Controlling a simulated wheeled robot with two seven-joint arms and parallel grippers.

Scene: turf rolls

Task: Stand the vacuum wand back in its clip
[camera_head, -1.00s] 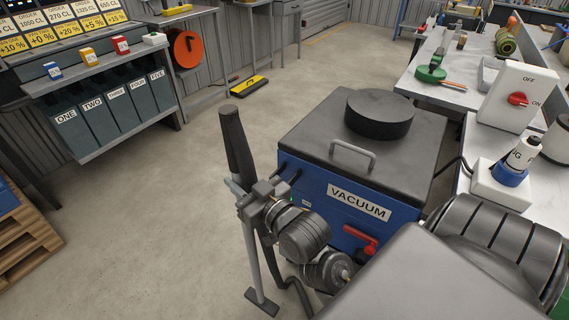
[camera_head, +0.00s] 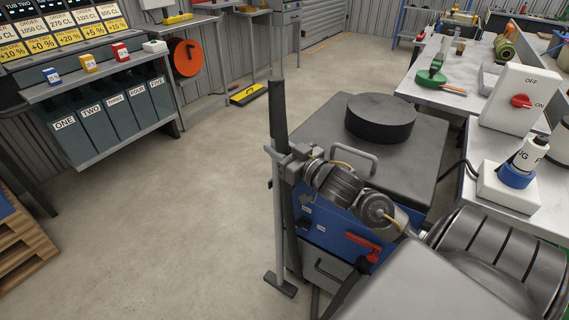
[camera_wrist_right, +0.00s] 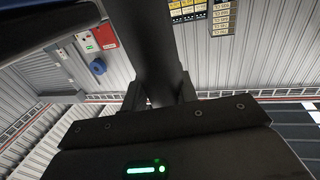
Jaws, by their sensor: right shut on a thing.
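The vacuum wand has a black upper grip (camera_head: 278,112), a grey tube (camera_head: 278,225) and a dark floor foot (camera_head: 280,285). It stands nearly upright at the left side of the blue vacuum (camera_head: 345,240). My right gripper (camera_head: 284,160) is shut on the wand's dark upper part. In the right wrist view the dark tube (camera_wrist_right: 150,45) runs between the fingers. A dark hose (camera_head: 294,240) hangs beside the tube. My gripper and wrist cover part of the vacuum's near side. I cannot make out the clip or whether the wand touches it. My left gripper is out of view.
A black round lid (camera_head: 381,118) and a handle sit on the vacuum's top. A red lever (camera_head: 363,246) is on its front. A bench (camera_head: 450,95) and a switch box (camera_head: 517,97) stand at the right.

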